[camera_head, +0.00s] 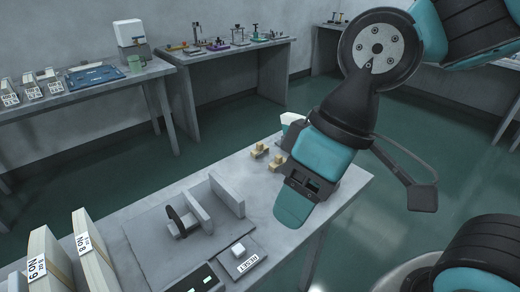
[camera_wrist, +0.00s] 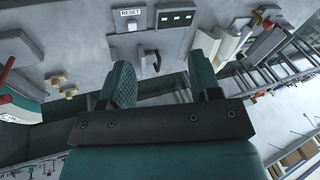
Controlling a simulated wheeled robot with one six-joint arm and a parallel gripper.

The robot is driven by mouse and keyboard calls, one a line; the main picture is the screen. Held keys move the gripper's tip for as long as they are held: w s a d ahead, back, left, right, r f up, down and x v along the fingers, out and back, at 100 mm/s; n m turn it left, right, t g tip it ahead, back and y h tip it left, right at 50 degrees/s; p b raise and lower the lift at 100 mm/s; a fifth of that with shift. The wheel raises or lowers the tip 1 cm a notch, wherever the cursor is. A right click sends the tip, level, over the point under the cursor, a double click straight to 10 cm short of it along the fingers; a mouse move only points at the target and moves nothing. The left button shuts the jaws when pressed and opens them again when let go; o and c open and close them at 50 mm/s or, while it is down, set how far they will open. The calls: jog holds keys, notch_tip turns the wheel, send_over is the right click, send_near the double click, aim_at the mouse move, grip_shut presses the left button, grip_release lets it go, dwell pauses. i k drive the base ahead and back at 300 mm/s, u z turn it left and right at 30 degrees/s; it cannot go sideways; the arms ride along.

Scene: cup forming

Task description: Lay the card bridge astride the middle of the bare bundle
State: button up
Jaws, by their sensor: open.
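My gripper (camera_head: 292,207) hangs over the right part of the near table. Its two teal fingers are apart and nothing shows between them in the wrist view (camera_wrist: 160,85). Two small tan stepped pieces (camera_head: 258,150) (camera_head: 276,163) lie on the table behind and left of it; they also show at the left in the wrist view (camera_wrist: 57,80). I cannot tell whether one is the card bridge. Two tall pale bundles, labelled NO 9 (camera_head: 42,258) and NO 8 (camera_head: 90,252), stand at the table's near left. I cannot make out which bundle is bare.
Grey upright plates (camera_head: 228,194) and a dark lever (camera_head: 175,222) stand on a grey base mid-table. A RESET button box (camera_head: 241,258) and a panel with green lights (camera_head: 203,281) lie in front. Side tables (camera_head: 240,48) with tools stand at the back.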

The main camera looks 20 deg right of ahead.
aim_at(261, 147)
jog(key=z, duration=1.9)
jog(key=i, duration=4.1)
jog(key=u, duration=3.5)
jog(key=i, duration=3)
